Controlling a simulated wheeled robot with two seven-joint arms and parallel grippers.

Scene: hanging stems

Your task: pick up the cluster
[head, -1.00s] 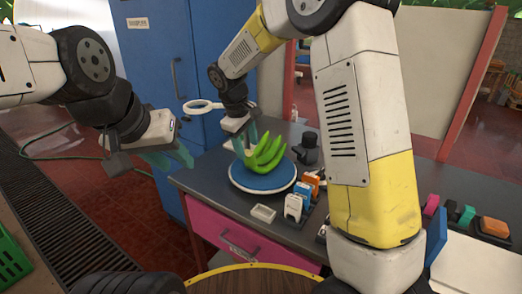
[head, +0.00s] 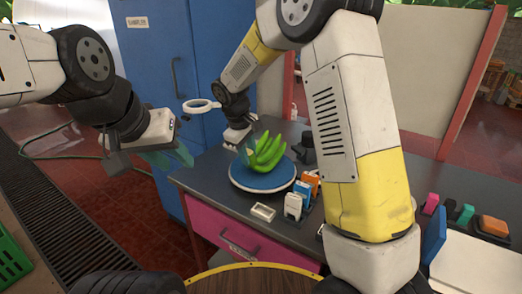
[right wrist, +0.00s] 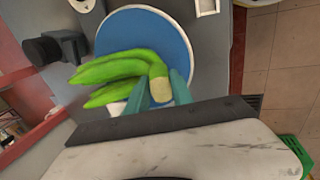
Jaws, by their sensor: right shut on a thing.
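The cluster (head: 266,152) is a bunch of several green, banana-like fruits. It rests on or just above a round blue plate (head: 262,178) with a pale rim; I cannot tell if it touches. My right gripper (head: 246,152) reaches it from the back left. In the right wrist view my right gripper (right wrist: 160,88) has its teal fingers on both sides of the pale stem end (right wrist: 162,83), and the green fruits (right wrist: 112,72) point left over the blue plate (right wrist: 150,32). My left gripper (head: 172,158) hangs empty left of the table, its teal fingers apart.
The grey table (head: 215,170) has a pink drawer (head: 235,236) below. Orange and white clip-like items (head: 293,205), a small white tray (head: 263,212) and a dark knobbed object (head: 305,148) stand close to the plate. A blue cabinet (head: 170,70) rises behind.

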